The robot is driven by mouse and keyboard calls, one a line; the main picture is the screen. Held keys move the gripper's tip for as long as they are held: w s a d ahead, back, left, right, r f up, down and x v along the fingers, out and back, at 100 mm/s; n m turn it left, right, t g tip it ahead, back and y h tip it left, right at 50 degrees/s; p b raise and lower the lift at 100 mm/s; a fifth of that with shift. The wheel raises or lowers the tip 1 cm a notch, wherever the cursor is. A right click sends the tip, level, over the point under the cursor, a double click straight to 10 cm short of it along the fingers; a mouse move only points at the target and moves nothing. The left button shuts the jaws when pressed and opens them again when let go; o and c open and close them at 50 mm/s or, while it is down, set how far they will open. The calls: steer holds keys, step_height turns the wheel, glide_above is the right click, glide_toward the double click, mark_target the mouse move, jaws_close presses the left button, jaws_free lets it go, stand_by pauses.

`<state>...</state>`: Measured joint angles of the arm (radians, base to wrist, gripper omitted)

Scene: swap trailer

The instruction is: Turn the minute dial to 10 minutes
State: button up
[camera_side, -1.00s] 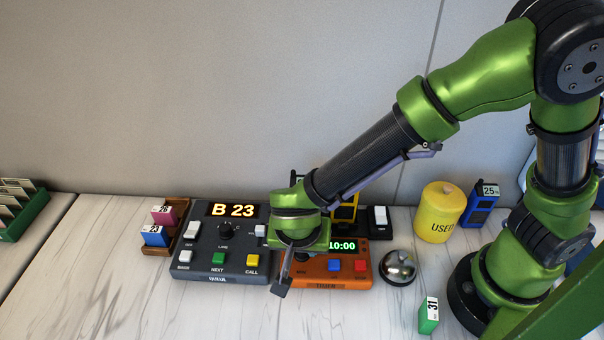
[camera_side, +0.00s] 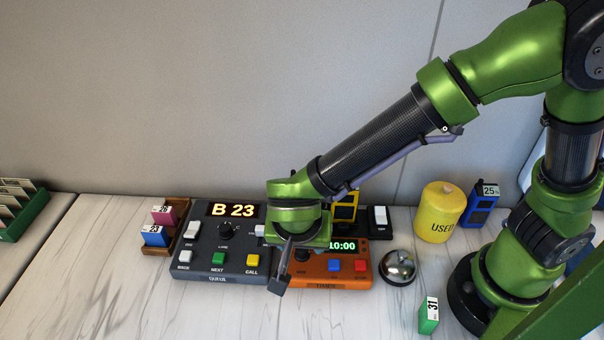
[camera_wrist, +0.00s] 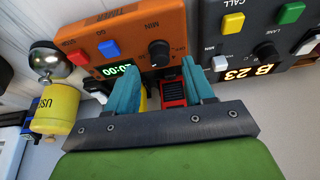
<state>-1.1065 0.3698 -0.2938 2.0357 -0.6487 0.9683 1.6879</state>
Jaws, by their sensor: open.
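The orange timer box (camera_side: 318,273) stands right of the dark queue box in the side view, and its green display (camera_side: 343,246) reads 10:00. The black minute dial (camera_wrist: 160,52) shows clear and untouched in the wrist view, on the orange timer (camera_wrist: 160,20); in the side view the dial (camera_side: 303,256) sits just right of my gripper's fingers. My gripper (camera_side: 277,285) hangs at the seam between the two boxes. In the wrist view my gripper (camera_wrist: 160,80) is open and empty, its teal fingers apart with the dial visible beyond them.
The queue box (camera_side: 220,266) shows B 23. A silver bell (camera_side: 397,266), a yellow USED pot (camera_side: 436,212) and a green number block (camera_side: 428,315) stand to the right. A wooden rack (camera_side: 174,238) with coloured blocks is at left. The front counter is clear.

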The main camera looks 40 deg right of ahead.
steer(key=v, duration=1.3)
steer(key=shift+a+r, duration=0.25)
steer(key=shift+r, duration=0.05)
steer(key=shift+s, duration=0.15)
steer(key=s+d+r+n+t+y, duration=0.1)
steer(key=d+r+n+t+y, duration=0.1)
steer(key=d, duration=0.9)
steer(key=s+d+r+n+t+y, duration=0.1)
steer(key=d+r+n+t+y, duration=0.1)
steer(key=d, duration=0.9)
steer(key=shift+d+r+n+y, duration=0.2)
steer(key=shift+d+n+y, duration=0.1)
steer(key=shift+n+y, duration=0.4)
